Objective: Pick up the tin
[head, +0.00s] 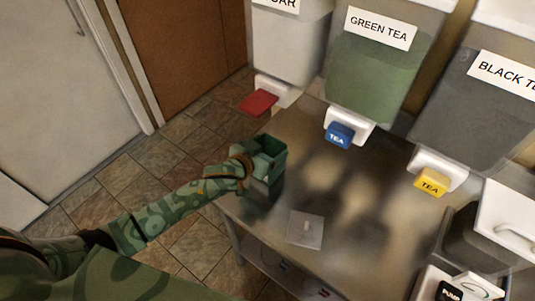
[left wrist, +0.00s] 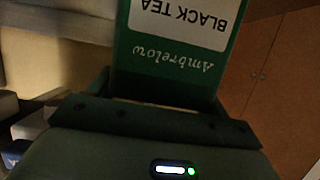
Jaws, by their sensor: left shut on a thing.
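A green tin (head: 272,151) shows in the head view at the left corner of the metal table, with its open top facing up. My left gripper (head: 248,167) is shut on it from the left side. In the left wrist view the tin (left wrist: 165,60) stands between the fingers, with a white "BLACK TEA" label and the word "Ambrelow" upside down. A dark patch lies below the tin in the head view; I cannot tell whether the tin is clear of the tabletop. My right gripper is not in view.
Dispensers marked green tea (head: 372,75) and black tea (head: 480,110) stand behind the table (head: 330,245), with a blue tap (head: 339,135) and a yellow tap (head: 431,183). A red tap (head: 258,102) is at the left. A flat square plate (head: 305,230) lies near the front. The table's middle is clear.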

